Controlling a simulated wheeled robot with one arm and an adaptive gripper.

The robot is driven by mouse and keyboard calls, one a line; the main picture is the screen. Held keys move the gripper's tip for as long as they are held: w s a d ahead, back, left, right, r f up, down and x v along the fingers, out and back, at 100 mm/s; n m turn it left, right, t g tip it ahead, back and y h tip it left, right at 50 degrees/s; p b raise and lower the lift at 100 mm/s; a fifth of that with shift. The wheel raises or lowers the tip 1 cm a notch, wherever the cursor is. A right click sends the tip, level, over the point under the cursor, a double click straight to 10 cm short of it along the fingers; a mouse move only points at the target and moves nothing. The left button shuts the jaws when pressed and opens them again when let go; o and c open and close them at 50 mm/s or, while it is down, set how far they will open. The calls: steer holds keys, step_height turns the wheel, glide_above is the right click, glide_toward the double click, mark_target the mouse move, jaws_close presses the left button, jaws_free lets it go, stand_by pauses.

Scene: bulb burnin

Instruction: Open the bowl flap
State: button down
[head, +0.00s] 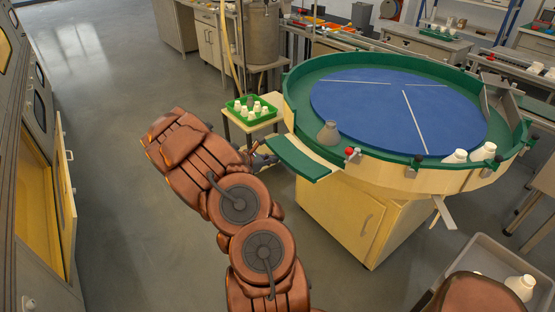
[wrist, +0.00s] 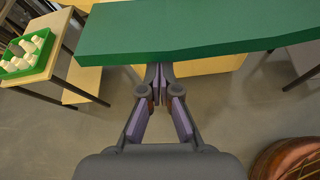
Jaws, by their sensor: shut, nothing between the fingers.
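The bowl (head: 290,112) is a large round drum with a green rim and a blue disc (head: 390,105) inside. A green flap-like panel (head: 298,158) juts out from its near left side, seemingly tilted outward and down. In the wrist view the green panel (wrist: 200,28) spans the top. My gripper (wrist: 158,72) is shut and empty, its fingertips at the panel's near edge; whether they touch it I cannot tell. In the head view my gripper (head: 264,157) is small, partly hidden by my arm, just left of the panel. A red knob (head: 349,151) sits on the rim right of the panel.
A grey bulb-shaped piece (head: 328,133) and white ones (head: 456,157) stand in the bowl. A small table (head: 254,122) with a green tray of white pieces (head: 252,107) is behind my gripper. A grey bin (head: 490,262) stands at lower right. The floor at left is clear.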

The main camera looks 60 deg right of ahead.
step_height(320, 180, down, 4)
steer(key=b, duration=0.3)
steer(key=v, duration=1)
steer(key=shift+w, duration=0.4)
steer(key=shift+f, duration=0.15)
steer(key=shift+a, duration=0.1)
